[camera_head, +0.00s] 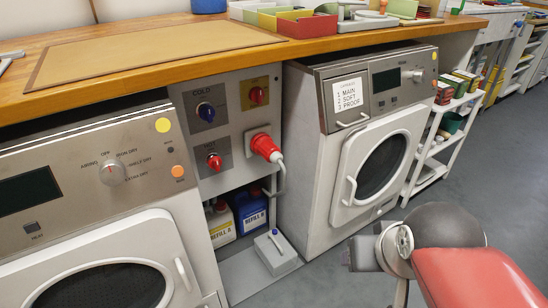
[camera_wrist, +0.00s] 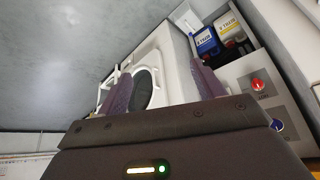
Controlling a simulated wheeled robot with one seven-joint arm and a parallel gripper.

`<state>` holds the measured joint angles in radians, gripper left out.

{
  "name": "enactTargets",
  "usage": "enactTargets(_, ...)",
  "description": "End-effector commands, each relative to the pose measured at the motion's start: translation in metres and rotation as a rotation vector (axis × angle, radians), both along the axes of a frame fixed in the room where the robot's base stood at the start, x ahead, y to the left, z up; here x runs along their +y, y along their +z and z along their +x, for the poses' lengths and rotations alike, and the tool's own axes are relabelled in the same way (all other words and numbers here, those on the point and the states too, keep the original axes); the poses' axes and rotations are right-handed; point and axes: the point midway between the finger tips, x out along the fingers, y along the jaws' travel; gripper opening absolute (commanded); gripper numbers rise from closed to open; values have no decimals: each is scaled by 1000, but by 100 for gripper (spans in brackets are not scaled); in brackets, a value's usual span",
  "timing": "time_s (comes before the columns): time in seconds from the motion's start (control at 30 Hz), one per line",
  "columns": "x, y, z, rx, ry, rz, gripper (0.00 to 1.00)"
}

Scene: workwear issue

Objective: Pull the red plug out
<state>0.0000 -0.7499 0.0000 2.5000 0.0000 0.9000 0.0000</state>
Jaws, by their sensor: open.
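The red plug (camera_head: 268,149) sits in a red socket on the grey panel between the two machines. Its pale cable (camera_head: 280,180) hangs from it and bends down along the right side. In the wrist view I cannot make out the plug; my right-hand finger and gripper body cover that part of the panel. My gripper (camera_wrist: 161,74) is open, with its two purple fingers wide apart and nothing seen between them. It is well away from the plug. In the head view my arm is at the lower right, and the fingers cannot be made out.
The panel also carries a blue knob (camera_head: 206,112), a red knob (camera_head: 215,162) and a red knob on yellow (camera_head: 257,95). Refill bottles (camera_head: 251,209) and a grey pedal box (camera_head: 275,251) sit below. A wooden worktop (camera_head: 190,68) overhangs. The floor in front is clear.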

Motion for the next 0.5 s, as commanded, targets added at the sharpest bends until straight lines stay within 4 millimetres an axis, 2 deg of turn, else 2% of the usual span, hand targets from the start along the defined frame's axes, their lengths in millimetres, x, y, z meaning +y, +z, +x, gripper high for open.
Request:
enactTargets(0.17, 0, 0, 0, 0, 0, 0, 68)
enactTargets(0.23, 0, 0, 0, -1, 0, -1, 71)
enactTargets(0.3, -1, -1, 6, -11, 1, -11, 71)
enactTargets(0.37, -2, -3, 20, -34, 5, -33, 71)
enactTargets(0.47, -5, -8, 61, -111, 30, -101, 71)
enactTargets(0.5, -5, -11, 84, -154, 50, -133, 71)
